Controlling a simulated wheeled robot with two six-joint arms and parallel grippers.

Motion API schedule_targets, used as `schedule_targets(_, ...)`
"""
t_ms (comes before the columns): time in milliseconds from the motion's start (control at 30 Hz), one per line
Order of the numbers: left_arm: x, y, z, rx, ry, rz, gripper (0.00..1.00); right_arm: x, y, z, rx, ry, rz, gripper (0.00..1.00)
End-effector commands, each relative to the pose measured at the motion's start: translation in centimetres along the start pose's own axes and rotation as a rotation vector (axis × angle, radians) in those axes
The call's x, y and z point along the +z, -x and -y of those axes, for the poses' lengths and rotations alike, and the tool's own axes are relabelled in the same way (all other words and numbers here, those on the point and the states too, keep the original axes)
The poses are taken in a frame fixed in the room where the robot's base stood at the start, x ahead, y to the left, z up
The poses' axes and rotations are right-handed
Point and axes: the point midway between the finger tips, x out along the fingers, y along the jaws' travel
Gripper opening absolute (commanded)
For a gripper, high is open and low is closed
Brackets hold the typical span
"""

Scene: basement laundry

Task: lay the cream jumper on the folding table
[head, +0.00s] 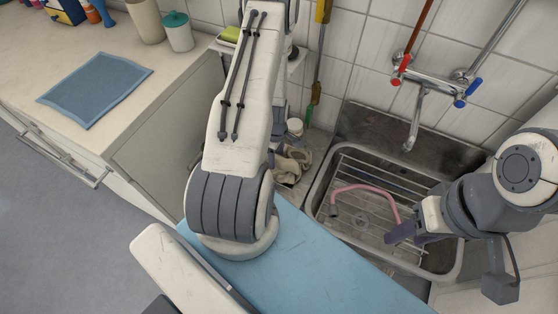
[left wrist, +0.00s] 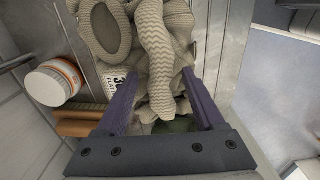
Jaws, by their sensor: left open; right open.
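The cream knitted jumper (left wrist: 155,45) lies crumpled on a grey surface in the left wrist view. In the head view it shows in part (head: 292,163), behind my left arm and beside the sink. My left gripper (left wrist: 160,76) is open, with its two purple fingers spread on either side of the jumper's lower folds. In the head view that gripper is mostly hidden by its arm. My right gripper (head: 403,232) is open and empty over the sink. A pale worktop (head: 60,130) is at the left; I cannot tell whether it is the folding table.
A blue mat (head: 95,88) lies on the worktop. A blue padded board (head: 310,270) fills the lower middle. The sink (head: 318,205) holds a wire rack and a pink hose (head: 365,188).

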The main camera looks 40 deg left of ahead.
Motion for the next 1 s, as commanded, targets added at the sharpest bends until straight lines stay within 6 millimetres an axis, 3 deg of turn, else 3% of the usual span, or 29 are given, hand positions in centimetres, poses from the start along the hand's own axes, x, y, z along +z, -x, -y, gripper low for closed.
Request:
schedule_targets(967, 0.00, -0.51, 0.00, 0.000, 0.000, 0.000, 0.70, 0.02, -0.44, -0.03, 0.000, 0.000, 0.000, 0.50)
schedule_targets(1000, 0.00, -0.51, 0.00, 0.000, 0.000, 0.000, 0.55, 0.02, -0.44, -0.03, 0.000, 0.000, 0.000, 0.50)
